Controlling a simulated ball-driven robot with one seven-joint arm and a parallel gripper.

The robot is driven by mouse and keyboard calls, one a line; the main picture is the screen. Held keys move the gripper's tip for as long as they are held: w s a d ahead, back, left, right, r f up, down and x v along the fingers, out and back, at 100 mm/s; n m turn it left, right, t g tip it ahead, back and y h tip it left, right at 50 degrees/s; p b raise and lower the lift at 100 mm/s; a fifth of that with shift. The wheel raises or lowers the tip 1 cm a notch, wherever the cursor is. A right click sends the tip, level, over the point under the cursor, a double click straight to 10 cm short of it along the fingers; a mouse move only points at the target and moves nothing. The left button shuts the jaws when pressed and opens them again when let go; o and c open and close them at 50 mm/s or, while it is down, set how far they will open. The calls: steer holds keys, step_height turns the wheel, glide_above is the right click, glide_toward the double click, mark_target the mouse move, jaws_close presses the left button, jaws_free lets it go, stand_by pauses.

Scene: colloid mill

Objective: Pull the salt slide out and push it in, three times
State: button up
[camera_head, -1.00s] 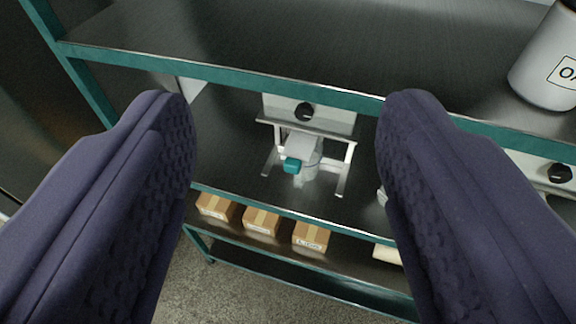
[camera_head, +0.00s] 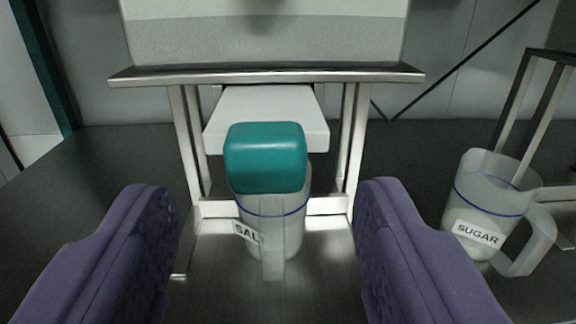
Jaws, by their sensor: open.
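The salt slide is a light grey block (camera_head: 270,108) with a teal handle (camera_head: 266,158) on its front end. It sits under a metal stand (camera_head: 265,76) that carries a pale grey hopper (camera_head: 265,35). A clear jug labelled SALT (camera_head: 285,225) stands below the handle, partly hidden by it. My gripper (camera_head: 268,215) is open and empty. In the picture its fingers lie on either side of the jug and below the teal handle, nearer the camera, and neither seems to touch anything.
A clear jug labelled SUGAR (camera_head: 485,210) with a handle stands to the right, beside the leg of another metal stand (camera_head: 530,110). The dark shelf surface (camera_head: 85,190) is bare on the left. A teal shelf post (camera_head: 45,65) rises at the far left.

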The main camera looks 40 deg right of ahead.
mark_target(266, 164)
steer(key=shift+x, duration=1.8)
jaws_close()
steer(key=shift+w+d+r+b, duration=0.15)
steer(key=shift+w+d+b, duration=0.1)
steer(key=shift+w+b, duration=0.05)
steer(key=x, duration=0.4)
steer(key=shift+s+a, duration=0.1)
steer(key=shift+s, duration=0.05)
jaws_free()
